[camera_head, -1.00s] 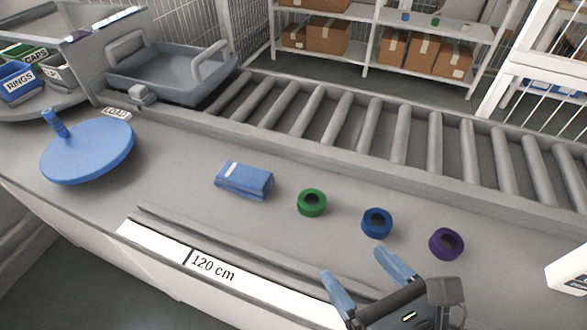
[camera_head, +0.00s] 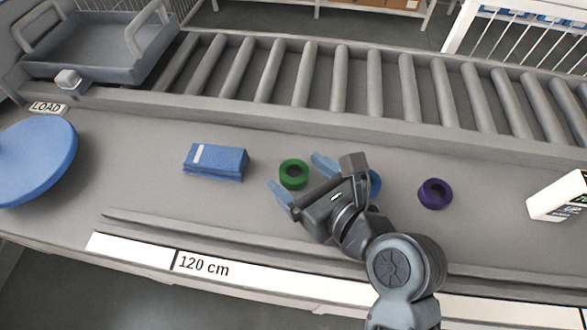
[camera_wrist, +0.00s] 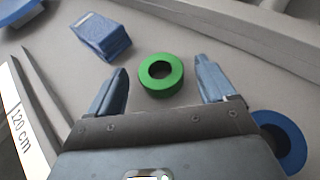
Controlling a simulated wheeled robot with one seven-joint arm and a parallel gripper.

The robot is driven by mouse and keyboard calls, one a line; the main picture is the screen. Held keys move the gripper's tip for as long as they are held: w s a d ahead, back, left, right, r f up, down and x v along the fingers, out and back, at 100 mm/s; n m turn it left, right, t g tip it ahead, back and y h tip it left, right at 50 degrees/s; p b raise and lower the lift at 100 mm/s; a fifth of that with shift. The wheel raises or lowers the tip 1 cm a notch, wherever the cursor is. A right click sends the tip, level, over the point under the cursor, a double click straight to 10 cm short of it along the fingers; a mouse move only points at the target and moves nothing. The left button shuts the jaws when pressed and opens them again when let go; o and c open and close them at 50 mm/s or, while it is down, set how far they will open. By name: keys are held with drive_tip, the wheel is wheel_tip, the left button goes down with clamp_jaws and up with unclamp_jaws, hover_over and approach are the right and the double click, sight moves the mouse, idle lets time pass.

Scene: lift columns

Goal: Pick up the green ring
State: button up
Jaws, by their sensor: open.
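The green ring (camera_head: 293,174) lies flat on the grey worktop, between the blue packet and the blue ring. My gripper (camera_head: 297,178) is open, its two blue fingertips on either side of the green ring in the head view. In the wrist view the green ring (camera_wrist: 160,76) sits centred just ahead of and between the open fingers (camera_wrist: 165,80). Nothing is held. I cannot tell the exact height of the fingers above the worktop.
A blue packet (camera_head: 216,162) lies left of the green ring. A blue ring (camera_head: 375,183), partly hidden by my gripper, and a purple ring (camera_head: 435,194) lie to the right. A roller conveyor (camera_head: 300,75) runs behind. A blue disc (camera_head: 35,160) stands at far left.

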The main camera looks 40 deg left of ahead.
drive_tip(key=shift+w+a+f, duration=0.1)
drive_tip(key=shift+a+f, duration=0.05)
drive_tip(key=shift+a, duration=0.2)
drive_tip(key=c, duration=1.1)
drive_tip(key=shift+c, duration=0.2)
